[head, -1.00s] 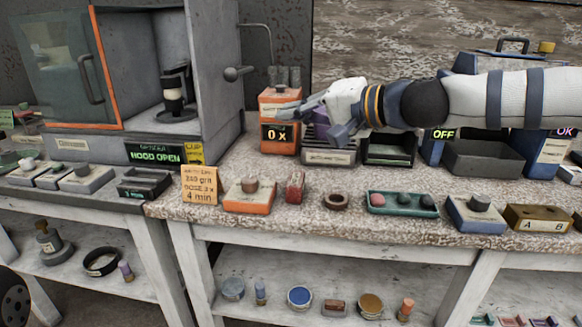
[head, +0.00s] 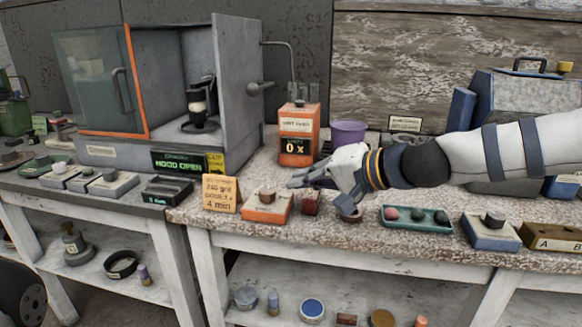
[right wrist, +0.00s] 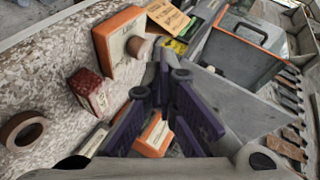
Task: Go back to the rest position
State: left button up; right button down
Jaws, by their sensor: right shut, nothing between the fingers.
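My right gripper (head: 300,179) is shut and empty. In the head view it reaches in from the right, pointing left above the front of the speckled bench. It appears over the orange block with a brown knob (head: 267,207) and the small red block (head: 311,203); I cannot tell its exact height. In the right wrist view its dark purple fingers (right wrist: 168,76) show close up, with the orange block (right wrist: 121,42) and red block (right wrist: 90,92) to their left. My left gripper is not in view.
An open hood (head: 229,95) stands left, its glass door (head: 95,85) swung out. An orange box reading "0 x" (head: 298,133) and a purple cup (head: 348,133) stand behind the gripper. A brown ring (head: 349,214) and green tray (head: 416,226) lie along the bench front.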

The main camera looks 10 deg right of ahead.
jog(key=s+a+f+g+h, duration=0.1)
jog(key=s+f+g, duration=0.1)
jog(key=s+f, duration=0.55)
jog(key=s+f+n+g+h, duration=0.15)
jog(key=s+f, duration=0.25)
jog(key=f, duration=0.6)
jog(key=s+a+f+g+h, duration=0.1)
jog(key=s+f+g, duration=0.1)
jog(key=s+f, duration=0.55)
jog(key=s+d+f+n+g+h, duration=0.1)
jog(key=s+d+f+g+h, duration=0.25)
jog(key=s+f, duration=0.75)
jog(key=s+d+n+g+h, duration=0.1)
jog(key=s+d, duration=0.3)
jog(key=s, duration=0.6)
jog(key=s+d+n+g+h, duration=0.1)
jog(key=s+d, duration=0.3)
jog(key=s, duration=0.6)
jog(key=shift+d+r+n+g+p, duration=0.3)
jog(key=shift+d+n+g+p, duration=0.05)
jog(key=shift+d+g+p, duration=0.05)
